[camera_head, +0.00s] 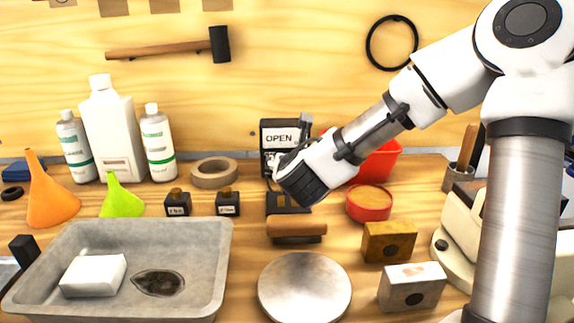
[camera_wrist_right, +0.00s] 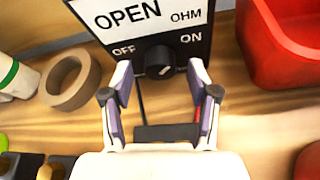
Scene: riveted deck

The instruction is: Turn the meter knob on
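The meter (camera_head: 281,134) is a black box standing at the back of the bench, its white display reading OPEN. The wrist view shows the meter's face (camera_wrist_right: 190,48) with OFF left and ON right of a round black knob (camera_wrist_right: 158,58). A small pale mark shows at the knob's lower right; which label it points to is unclear. My right gripper (camera_wrist_right: 160,74) is open, its fingertips on either side of the knob, with gaps visible. In the head view the right gripper (camera_head: 276,166) hides the meter's lower front. My left gripper is not in view.
A tape roll (camera_head: 214,172) lies left of the meter and a red bin (camera_head: 381,160) stands to its right. A wooden-handled block (camera_head: 296,227), a round metal plate (camera_head: 304,287) and a grey tray (camera_head: 217,255) are nearer the front.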

